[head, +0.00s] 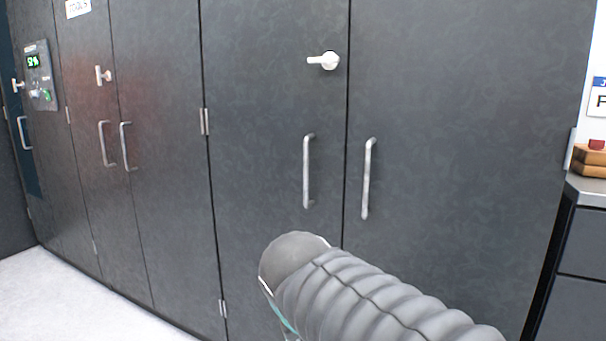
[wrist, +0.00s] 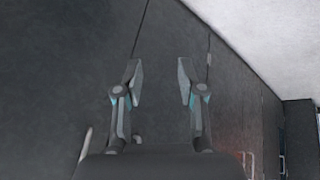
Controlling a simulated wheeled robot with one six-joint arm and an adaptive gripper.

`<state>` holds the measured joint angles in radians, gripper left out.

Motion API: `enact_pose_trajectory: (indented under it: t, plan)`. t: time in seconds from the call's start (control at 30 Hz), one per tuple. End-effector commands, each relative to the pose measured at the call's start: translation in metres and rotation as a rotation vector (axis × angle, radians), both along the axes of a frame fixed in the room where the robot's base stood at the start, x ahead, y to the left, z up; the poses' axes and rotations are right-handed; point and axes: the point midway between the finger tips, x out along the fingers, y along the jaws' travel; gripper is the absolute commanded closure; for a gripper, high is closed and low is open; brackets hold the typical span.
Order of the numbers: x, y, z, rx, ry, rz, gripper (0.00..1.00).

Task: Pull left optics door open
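The left optics door (head: 262,230) is a dark grey cabinet door and looks shut, flush with the door to its right. Its pale vertical bar handle (head: 308,170) is near its right edge, with a white lever latch (head: 324,60) above. My arm's ribbed sleeve covers the lower part of the doors in the head view and hides my gripper there. In the wrist view my gripper (wrist: 160,82) is open and empty, its two fingers apart in front of the dark doors. A pale bar (wrist: 85,143) shows left of the fingers; I cannot tell which handle it is.
The right door of this pair (head: 450,130) has its own bar handle (head: 368,178). More doors with handles (head: 124,146) and a control panel (head: 41,75) are at the left. A counter (head: 590,190) stands at the right. The pale floor (head: 70,300) is clear at lower left.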

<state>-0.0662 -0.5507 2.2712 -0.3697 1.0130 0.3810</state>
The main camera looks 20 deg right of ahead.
Motion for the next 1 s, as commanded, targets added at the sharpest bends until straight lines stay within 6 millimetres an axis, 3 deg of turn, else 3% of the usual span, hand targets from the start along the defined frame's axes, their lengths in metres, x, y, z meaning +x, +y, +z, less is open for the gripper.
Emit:
enact_pose_trajectory:
  t: [0.03, 0.23, 0.37, 0.5, 0.7, 0.87, 1.0]
  plan:
    - [0.022, -0.009, 0.002, -0.055, -0.014, -0.053, 0.61]
    - [0.105, -0.041, 0.052, -0.275, -0.188, -0.306, 0.61]
    - [0.16, -0.048, 0.09, -0.395, -0.386, -0.455, 0.61]
    - [0.208, -0.042, 0.128, -0.482, -0.63, -0.575, 0.61]
    - [0.247, -0.026, 0.164, -0.529, -0.891, -0.658, 0.61]
    - [0.256, -0.024, 0.176, -0.535, -0.968, -0.676, 0.61]
    - [0.262, -0.036, 0.178, -0.537, -0.971, -0.681, 0.61]
